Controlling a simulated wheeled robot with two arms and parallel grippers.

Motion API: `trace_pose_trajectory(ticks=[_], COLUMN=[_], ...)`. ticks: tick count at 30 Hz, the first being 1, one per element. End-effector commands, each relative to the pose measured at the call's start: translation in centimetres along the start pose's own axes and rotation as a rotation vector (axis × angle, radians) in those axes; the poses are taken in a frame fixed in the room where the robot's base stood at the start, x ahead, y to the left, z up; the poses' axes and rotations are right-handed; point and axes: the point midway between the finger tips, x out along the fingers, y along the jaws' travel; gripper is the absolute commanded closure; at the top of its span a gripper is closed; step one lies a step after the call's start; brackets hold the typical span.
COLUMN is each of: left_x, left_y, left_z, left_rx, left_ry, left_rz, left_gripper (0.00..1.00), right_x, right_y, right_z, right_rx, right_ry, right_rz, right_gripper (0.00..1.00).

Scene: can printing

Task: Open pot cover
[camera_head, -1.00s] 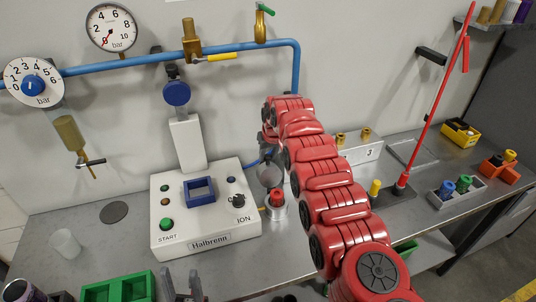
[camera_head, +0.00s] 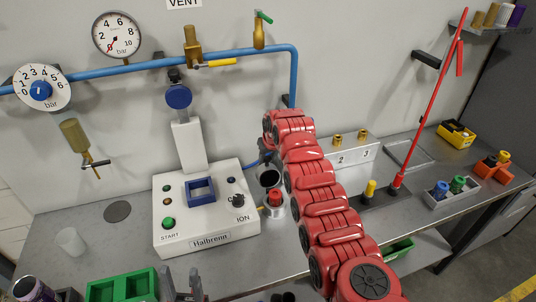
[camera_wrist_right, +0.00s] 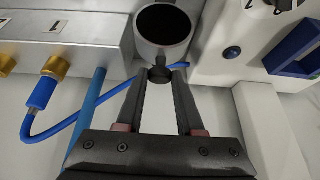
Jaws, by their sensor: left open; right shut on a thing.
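The small metal pot (camera_head: 274,210) stands on the bench right of the white Halbrenn box, with a red piece (camera_head: 275,196) showing at its top. Its round grey cover (camera_head: 270,179) is tilted up above and behind the red piece, its dark hollow facing the head view. In the right wrist view, a grey round rim with a dark hollow, seemingly the cover (camera_wrist_right: 163,47), has a small black knob (camera_wrist_right: 160,74). My right gripper (camera_wrist_right: 160,78) is shut on this knob; the red arm hides most of it in the head view. My left gripper (camera_head: 182,279) is open and empty at the bottom.
The white Halbrenn box (camera_head: 205,222) stands left of the pot. A red lever (camera_head: 424,115) rises at right.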

Motion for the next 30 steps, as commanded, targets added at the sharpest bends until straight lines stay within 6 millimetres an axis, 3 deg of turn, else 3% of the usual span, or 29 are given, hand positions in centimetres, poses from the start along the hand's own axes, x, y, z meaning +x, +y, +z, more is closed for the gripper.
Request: trace_pose_trajectory(ticks=[3,10,23,24,28,30], left_x=[0.6,-0.8,-0.9,-0.9,-0.9,-0.9], left_y=[0.0,0.0,0.1,0.1,0.1,0.0], left_z=[-0.1,0.1,0.2,0.2,0.2,0.2], left_rx=[0.0,0.0,0.0,0.0,0.0,0.0], left_ry=[0.0,0.0,0.0,0.0,0.0,0.0], left_rz=[0.0,0.0,0.0,0.0,0.0,0.0], left_gripper=[0.5,0.5,0.5,0.5,0.5,0.5], right_x=[-0.3,-0.7,-1.0,-0.9,-1.0,-1.0], right_y=[0.0,0.0,0.0,0.0,0.0,0.0], right_z=[0.0,0.9,1.3,1.4,1.3,1.2], right_rx=[0.001,0.001,0.002,0.002,0.001,0.001], right_ry=[0.025,0.036,0.024,0.023,0.026,0.027], right_rz=[0.0,0.0,-0.001,-0.001,-0.001,-0.001], right_gripper=[1.0,1.0,1.0,0.56,0.34,0.34])
